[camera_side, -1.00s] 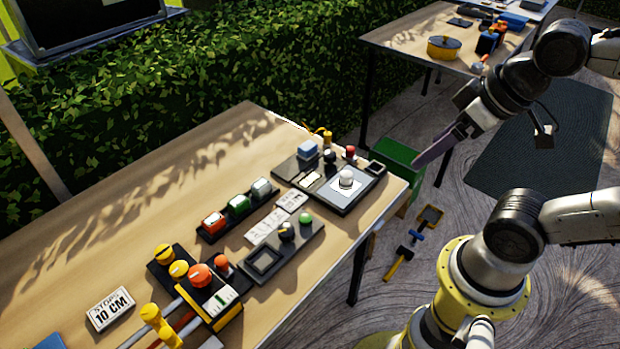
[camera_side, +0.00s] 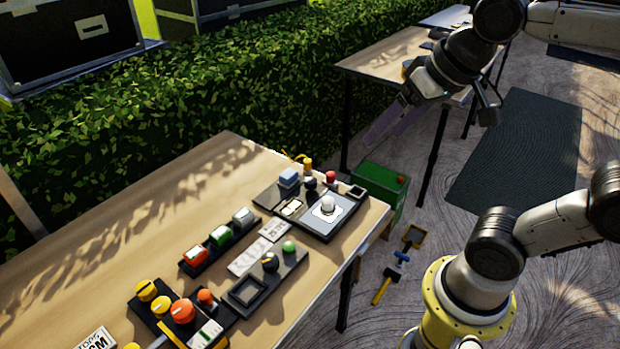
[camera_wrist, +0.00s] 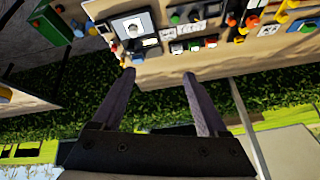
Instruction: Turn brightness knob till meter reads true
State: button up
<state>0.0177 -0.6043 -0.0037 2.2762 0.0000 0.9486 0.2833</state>
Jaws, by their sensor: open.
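Several knobs stand on panels on the wooden table (camera_side: 150,235); I cannot tell which is the brightness knob. One panel has a white round knob (camera_side: 327,204) on a grey plate. Another has a dark knob (camera_side: 270,262), a green button (camera_side: 289,246) and a dark square window (camera_side: 247,291). Near the front, an orange knob (camera_side: 182,311) is close to a white meter-like face (camera_side: 206,334), whose reading is too small to make out. My gripper (camera_side: 380,127) is open and empty, in the air beyond the table's far right end. Its two fingers (camera_wrist: 159,74) also show in the wrist view.
A row of red, green and white switches (camera_side: 220,236) lies mid-table. A green box (camera_side: 380,186) stands past the table's right end, with tools on the floor nearby. A leafy hedge (camera_side: 200,100) runs along the back. A second table (camera_side: 385,62) stands behind.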

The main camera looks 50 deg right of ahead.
jog(key=w+d+r+m+g, duration=0.1)
jog(key=w+d+r+m, duration=0.15)
jog(key=w, duration=0.95)
jog(key=m+g, duration=0.5)
send_over(310, 180)
notch_tip(310, 180, down, 23)
notch_tip(310, 180, down, 13)
jog(key=shift+c, duration=0.3)
grip_shut()
